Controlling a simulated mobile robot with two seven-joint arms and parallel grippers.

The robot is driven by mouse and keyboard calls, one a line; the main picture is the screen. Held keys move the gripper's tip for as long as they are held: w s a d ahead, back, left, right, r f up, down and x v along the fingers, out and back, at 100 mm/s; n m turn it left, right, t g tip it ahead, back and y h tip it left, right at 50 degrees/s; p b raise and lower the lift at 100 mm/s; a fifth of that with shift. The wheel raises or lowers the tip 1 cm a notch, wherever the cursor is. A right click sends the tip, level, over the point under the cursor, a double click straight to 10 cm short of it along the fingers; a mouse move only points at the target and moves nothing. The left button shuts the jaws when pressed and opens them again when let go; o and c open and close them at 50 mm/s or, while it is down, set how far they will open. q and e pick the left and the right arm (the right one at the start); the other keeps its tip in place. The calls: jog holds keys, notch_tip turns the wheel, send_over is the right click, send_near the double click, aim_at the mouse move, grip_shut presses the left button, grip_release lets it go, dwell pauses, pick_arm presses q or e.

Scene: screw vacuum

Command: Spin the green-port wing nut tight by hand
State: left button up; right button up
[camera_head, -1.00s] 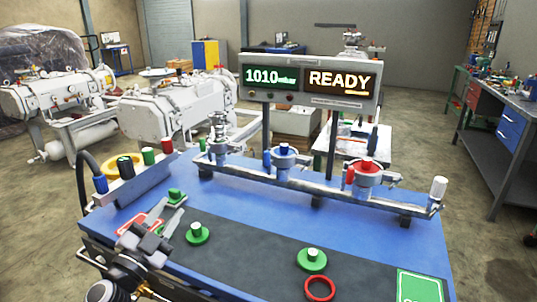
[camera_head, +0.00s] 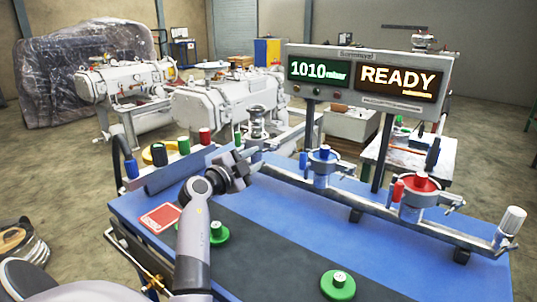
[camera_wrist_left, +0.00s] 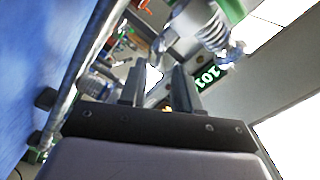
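My left gripper (camera_head: 248,160) reaches over the blue bench, beside the left end of the silver manifold rail. In the left wrist view, its two dark fingers (camera_wrist_left: 157,75) stand apart with nothing between them. A green part (camera_wrist_left: 233,9) and a silver threaded piece with a wing-like end (camera_wrist_left: 230,53) show above and right of the fingertips, not touching them; I take them to be the green port and its wing nut. In the head view, the silver leftmost port (camera_head: 257,122) rises just behind the gripper, its lower part hidden. My right gripper is out of view.
A blue-topped port (camera_head: 322,165) and a red-ringed port (camera_head: 418,192) stand along the rail to the right. Green flanged caps (camera_head: 338,284) lie on the dark mat. A rack of coloured caps (camera_head: 175,172) is left. The display (camera_head: 365,78) reads 1010 mbar, READY.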

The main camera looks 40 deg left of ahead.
aim_at(270, 149)
pick_arm(q)
jog(key=shift+w+a+b, duration=0.15)
jog(key=shift+w, duration=1.05)
jog(key=shift+w+a+b, duration=0.1)
jog(key=shift+w+b, duration=0.05)
jog(key=shift+w, duration=1)
jog(key=shift+c, duration=0.3)
grip_shut()
